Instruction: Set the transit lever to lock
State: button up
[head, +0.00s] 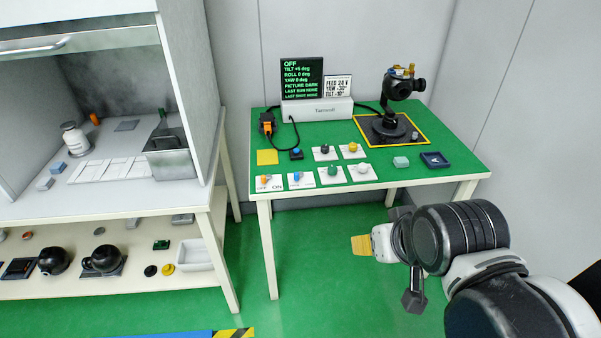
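Two small white lever panels sit at the green table's front left corner. One panel (267,183) has an orange lever and the words OFF and ON. The other panel (301,181) has a blue lever; its lettering is too small to read, so I cannot confirm that it is the transit lever or its setting. A black gimbal camera (402,88) stands on a yellow-edged dark base at the right rear. My gripper (361,245) is in front of the table, low and right of the panels, touching nothing on it. A tan piece shows at its tip; whether its fingers are open is unclear.
A display (302,78) reading OFF, tilt, roll and yaw stands above a white Technolift-like box (318,109). Several knobs and buttons (334,171) sit close to the levers. A dark blue tray (435,159) is at the right. A hooded bench (110,212) stands left.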

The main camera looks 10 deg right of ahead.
aim_at(297, 175)
jog(key=i+l+u, duration=0.3)
jog(key=i, duration=0.15)
jog(key=i+l+u, duration=0.3)
jog(key=i+j, duration=0.1)
